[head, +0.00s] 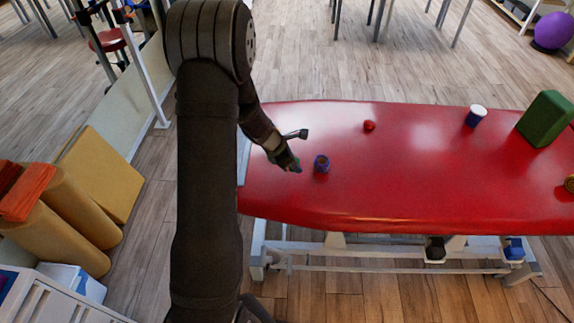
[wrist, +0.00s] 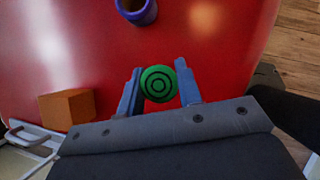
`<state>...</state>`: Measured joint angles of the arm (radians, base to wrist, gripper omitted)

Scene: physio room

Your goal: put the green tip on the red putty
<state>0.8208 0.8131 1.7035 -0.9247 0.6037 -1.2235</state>
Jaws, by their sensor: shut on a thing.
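The green tip (wrist: 159,84) is a round green disc with dark rings, seen end-on in the wrist view. It sits between the two blue-grey fingers of my gripper (wrist: 158,80), which is shut on it. In the head view my gripper (head: 291,164) is over the left end of the red table, just left of a blue-purple ring-shaped piece. The red putty (head: 369,126) looks like a small red lump on the table, farther back and to the right of my gripper. The putty does not show in the wrist view.
The blue-purple ring (head: 321,163) stands close to my gripper. An orange block (wrist: 67,110) shows at left in the wrist view. The table's middle is clear.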

